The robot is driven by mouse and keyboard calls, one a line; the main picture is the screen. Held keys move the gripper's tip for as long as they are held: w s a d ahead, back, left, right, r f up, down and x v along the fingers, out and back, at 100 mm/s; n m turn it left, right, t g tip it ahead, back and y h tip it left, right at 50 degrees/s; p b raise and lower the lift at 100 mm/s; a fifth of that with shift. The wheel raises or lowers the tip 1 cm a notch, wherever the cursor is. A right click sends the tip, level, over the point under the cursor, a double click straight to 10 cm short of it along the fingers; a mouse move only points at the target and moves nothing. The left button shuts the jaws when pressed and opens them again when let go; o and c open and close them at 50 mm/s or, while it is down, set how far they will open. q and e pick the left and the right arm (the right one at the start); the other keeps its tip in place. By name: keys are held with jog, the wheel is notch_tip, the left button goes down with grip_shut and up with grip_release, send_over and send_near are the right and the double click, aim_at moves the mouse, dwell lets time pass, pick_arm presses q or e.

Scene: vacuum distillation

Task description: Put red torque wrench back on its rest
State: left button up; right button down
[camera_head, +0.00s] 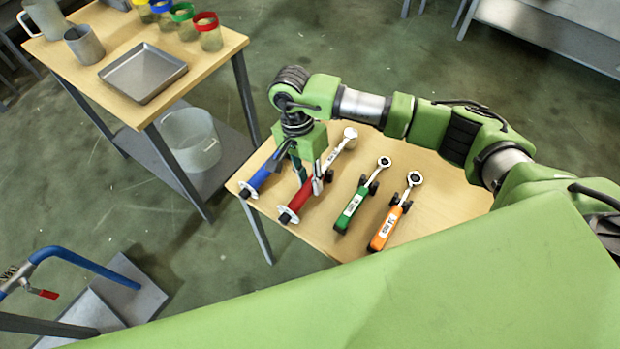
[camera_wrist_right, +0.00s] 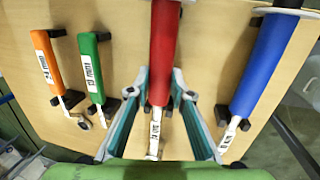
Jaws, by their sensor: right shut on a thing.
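The red torque wrench (camera_head: 300,197) is over the left part of the small wooden table, its disc end toward the near left edge and its silver head toward the back. My right gripper (camera_head: 313,181) is shut on it, with fingers on both sides. In the right wrist view the red handle (camera_wrist_right: 163,55) runs down between the fingers (camera_wrist_right: 160,100) and the white label shows just beyond them. The gripper partly hides the rest under it, and I cannot tell whether the wrench touches it. My left gripper is not in view.
A blue wrench (camera_head: 262,174) lies close to the left of the red one. Green (camera_head: 350,209) and orange (camera_head: 384,228) wrenches lie on black rests to the right. The wooden table (camera_head: 450,195) is bare at right. Another table (camera_head: 110,95) with a tray (camera_head: 143,72) stands back left.

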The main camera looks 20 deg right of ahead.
jog(key=shift+f+b, duration=0.4)
jog(key=c, duration=1.7)
grip_release()
jog(key=shift+s+f, duration=0.1)
jog(key=shift+f, duration=0.05)
